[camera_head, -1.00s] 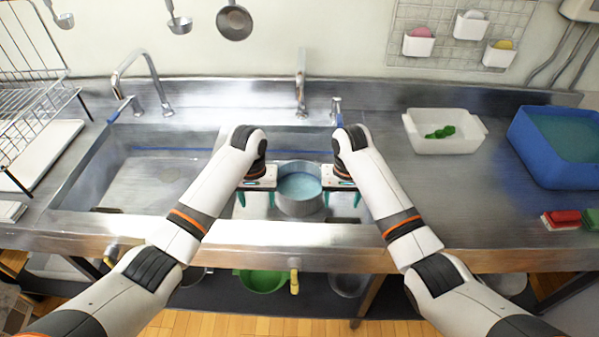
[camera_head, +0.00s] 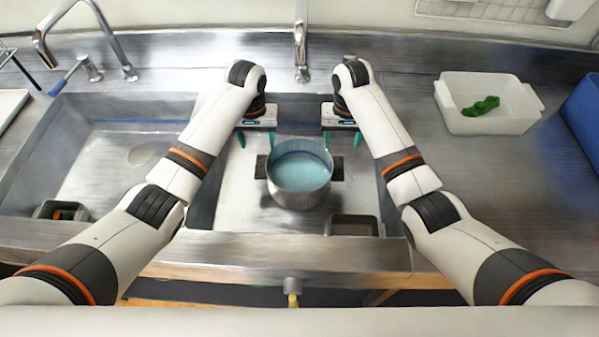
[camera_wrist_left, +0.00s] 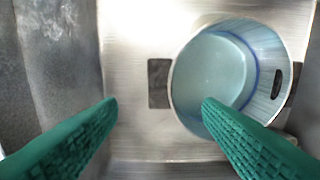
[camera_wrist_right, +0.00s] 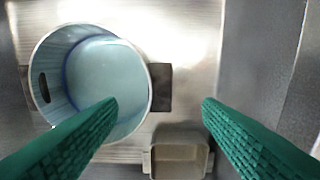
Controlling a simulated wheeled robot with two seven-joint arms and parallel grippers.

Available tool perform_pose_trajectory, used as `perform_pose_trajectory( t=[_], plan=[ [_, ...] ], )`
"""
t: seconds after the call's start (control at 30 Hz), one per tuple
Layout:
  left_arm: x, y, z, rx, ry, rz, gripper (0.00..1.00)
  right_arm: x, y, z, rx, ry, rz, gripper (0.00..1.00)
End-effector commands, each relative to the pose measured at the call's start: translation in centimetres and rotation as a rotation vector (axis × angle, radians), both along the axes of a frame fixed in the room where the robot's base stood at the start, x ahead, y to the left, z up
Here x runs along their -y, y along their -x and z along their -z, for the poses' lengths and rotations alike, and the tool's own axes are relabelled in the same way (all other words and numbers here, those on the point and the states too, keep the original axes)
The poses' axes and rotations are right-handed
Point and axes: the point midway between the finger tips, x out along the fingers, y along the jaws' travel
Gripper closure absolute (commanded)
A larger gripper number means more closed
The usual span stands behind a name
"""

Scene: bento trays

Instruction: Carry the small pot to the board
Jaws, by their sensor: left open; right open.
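The small pot (camera_head: 300,190) is a round metal pot with pale blue contents, upright in the right sink basin (camera_head: 235,205). A dark handle shows on each side. My left gripper (camera_head: 257,139) is open and empty above the pot's far left side. My right gripper (camera_head: 342,140) is open and empty above its far right side. The pot shows in the left wrist view (camera_wrist_left: 190,105) and right wrist view (camera_wrist_right: 142,100), each handle apart from the fingers. A white flat slab (camera_head: 10,106) at the left edge may be the board; I cannot tell.
A small grey tub (camera_head: 352,226) sits in the basin at front right of the pot. The left basin (camera_head: 110,165) holds a small dark container (camera_head: 61,210). A white bin (camera_head: 488,122) with a green item stands right; a blue crate (camera_head: 583,115) is beyond. A faucet (camera_head: 301,45) stands behind.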

Motion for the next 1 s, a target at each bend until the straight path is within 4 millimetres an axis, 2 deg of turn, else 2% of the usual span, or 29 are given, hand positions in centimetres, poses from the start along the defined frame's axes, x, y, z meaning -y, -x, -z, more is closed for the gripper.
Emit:
perform_pose_trajectory(
  t=[0.17,0.27,0.7,0.83,1.0],
  plan=[
    [0.0,0.0,0.4,-0.002,0.0,0.0,0.4,0.0,0.0,0.4,-0.002,0.0,0.0,0.4],
    [0.0,0.0,1.4,-0.003,-0.001,0.0,0.4,0.0,0.0,1.4,-0.003,0.001,0.001,0.4],
    [0.0,0.1,9.3,-0.004,-0.001,0.0,0.4,0.0,0.1,9.2,-0.003,0.0,0.0,0.4],
    [0.0,0.1,10.9,-0.004,-0.001,0.0,0.4,0.0,0.0,10.8,-0.002,0.0,0.0,0.4],
    [0.0,0.0,11.8,-0.001,0.001,0.0,0.4,0.0,0.0,11.8,0.0,0.0,0.0,0.4]
  ],
)
